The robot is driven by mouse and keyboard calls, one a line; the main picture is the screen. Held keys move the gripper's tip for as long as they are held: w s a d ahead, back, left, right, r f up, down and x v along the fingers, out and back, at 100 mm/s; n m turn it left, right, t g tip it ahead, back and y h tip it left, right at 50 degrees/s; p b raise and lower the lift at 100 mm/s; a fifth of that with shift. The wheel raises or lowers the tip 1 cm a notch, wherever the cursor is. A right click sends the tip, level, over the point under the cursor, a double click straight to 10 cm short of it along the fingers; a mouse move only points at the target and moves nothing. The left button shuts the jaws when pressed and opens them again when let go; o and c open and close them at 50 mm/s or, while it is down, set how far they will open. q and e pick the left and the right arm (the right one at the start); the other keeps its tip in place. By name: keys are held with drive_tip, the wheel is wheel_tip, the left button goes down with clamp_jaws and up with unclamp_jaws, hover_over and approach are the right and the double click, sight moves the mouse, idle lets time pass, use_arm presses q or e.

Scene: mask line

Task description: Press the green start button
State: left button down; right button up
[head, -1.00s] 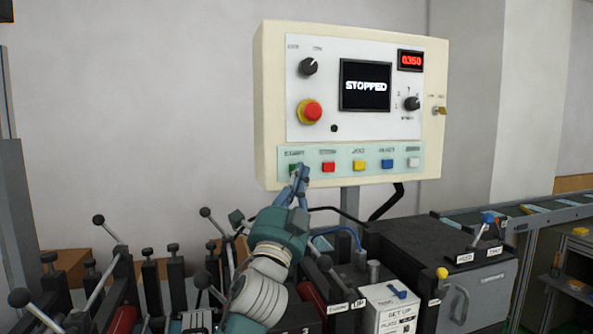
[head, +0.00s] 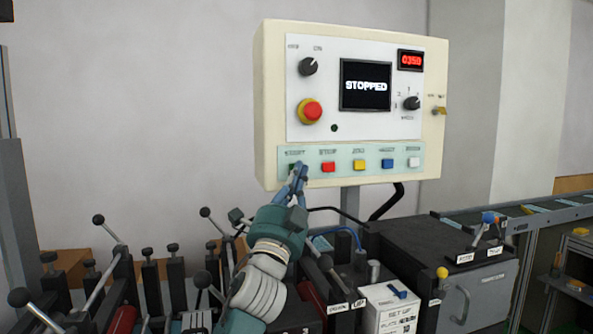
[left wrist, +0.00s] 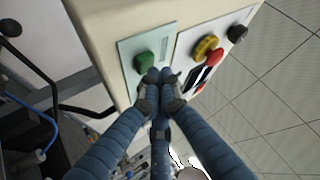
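The green start button (left wrist: 145,63) sits at the left end of the pale button strip; in the head view its dark green edge (head: 292,167) is mostly hidden by my gripper. My left gripper (head: 299,167) has its blue fingers together and empty, pointing up at the button. In the left wrist view the fingertips (left wrist: 159,75) overlap the button's lower right edge; I cannot tell whether they touch it. The panel's screen (head: 365,85) reads STOPPED. My right gripper is not in view.
The red stop button (head: 328,167) is just right of my fingers, with yellow (head: 359,165), blue and white buttons beyond. A red emergency knob (head: 312,111) is above. Machine levers and knobs (head: 98,219) crowd the space below. A black cable (head: 388,203) hangs under the panel.

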use_arm(q)
drive_tip(key=shift+w+a, duration=0.15)
drive_tip(key=shift+w, duration=0.25)
idle(0.6)
drive_tip(key=shift+s, duration=0.1)
drive_tip(key=shift+s+d, duration=0.25)
drive_tip(key=shift+s, duration=0.45)
drive_tip(key=shift+s+d+p, duration=0.2)
drive_tip(key=shift+s+d, duration=0.05)
drive_tip(key=shift+s, duration=0.55)
drive_tip(key=shift+s+d+p, duration=0.25)
drive_tip(key=shift+s+d, duration=0.05)
drive_tip(key=shift+s, duration=0.5)
drive_tip(key=shift+s+d+p, duration=0.2)
drive_tip(key=shift+s+d, duration=0.05)
drive_tip(key=shift+s, duration=0.55)
drive_tip(key=shift+f, duration=0.1)
